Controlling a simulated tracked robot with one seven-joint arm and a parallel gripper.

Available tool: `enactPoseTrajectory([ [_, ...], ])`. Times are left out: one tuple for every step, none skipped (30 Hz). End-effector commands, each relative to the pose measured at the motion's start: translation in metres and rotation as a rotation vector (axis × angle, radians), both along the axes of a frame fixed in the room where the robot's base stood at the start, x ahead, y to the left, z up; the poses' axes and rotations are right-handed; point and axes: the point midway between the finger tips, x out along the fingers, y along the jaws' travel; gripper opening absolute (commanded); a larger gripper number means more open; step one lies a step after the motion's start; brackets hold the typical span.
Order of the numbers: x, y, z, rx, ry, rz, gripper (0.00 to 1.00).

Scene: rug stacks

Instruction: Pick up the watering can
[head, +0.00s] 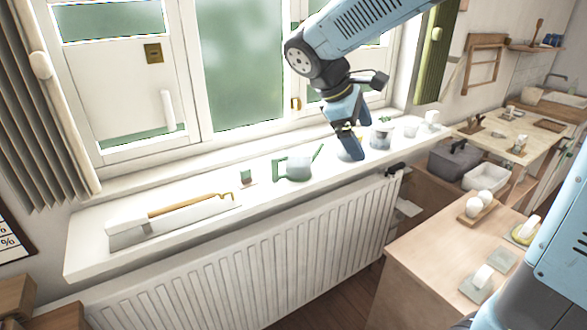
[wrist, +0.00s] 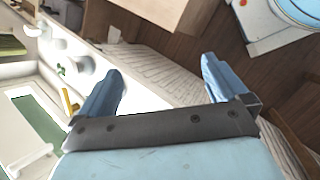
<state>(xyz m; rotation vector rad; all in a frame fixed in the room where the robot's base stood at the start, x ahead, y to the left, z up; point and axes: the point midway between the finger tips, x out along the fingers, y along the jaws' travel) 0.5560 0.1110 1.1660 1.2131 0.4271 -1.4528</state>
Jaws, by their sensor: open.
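The watering can (head: 298,167), with a pale grey body and a green handle and spout, stands upright on the white windowsill (head: 200,232). Its handle is on the left and its spout points up to the right. My gripper (head: 352,152) is over the sill to the right of the can, apart from it, fingers pointing down. In the wrist view my gripper (wrist: 160,82) has its two blue fingers wide apart with nothing between them. I cannot make out the can for sure in the wrist view.
A pot (head: 381,137) stands close right of my gripper, with smaller pots beyond. A small green item (head: 246,177) and a long box with a wooden-handled tool (head: 190,204) lie to the left. The window is behind; the radiator (head: 270,245) is below.

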Motion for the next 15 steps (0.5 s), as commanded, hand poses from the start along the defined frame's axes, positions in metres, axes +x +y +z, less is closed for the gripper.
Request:
enactPoseTrajectory([
  [0.01, 0.016, -0.005, -0.05, 0.028, 0.058, 1.0],
  [0.015, 0.025, -0.007, -0.08, 0.043, 0.091, 1.0],
  [0.022, 0.036, -0.01, -0.123, 0.063, 0.134, 1.0],
  [0.027, 0.046, -0.013, -0.154, 0.076, 0.169, 1.0],
  [0.032, 0.055, -0.015, -0.185, 0.09, 0.2, 1.0],
  [0.038, 0.068, -0.019, -0.227, 0.107, 0.244, 1.0],
  [0.042, 0.078, -0.022, -0.26, 0.119, 0.276, 1.0],
  [0.046, 0.088, -0.025, -0.291, 0.131, 0.308, 1.0],
  [0.051, 0.103, -0.029, -0.334, 0.146, 0.349, 1.0],
  [0.054, 0.113, -0.033, -0.366, 0.157, 0.38, 1.0],
  [0.057, 0.124, -0.036, -0.399, 0.168, 0.411, 1.0],
  [0.061, 0.139, -0.041, -0.441, 0.181, 0.451, 1.0],
  [0.063, 0.151, -0.045, -0.473, 0.191, 0.479, 1.0],
  [0.065, 0.162, -0.049, -0.505, 0.199, 0.508, 1.0],
  [0.068, 0.177, -0.054, -0.546, 0.209, 0.543, 1.0],
])
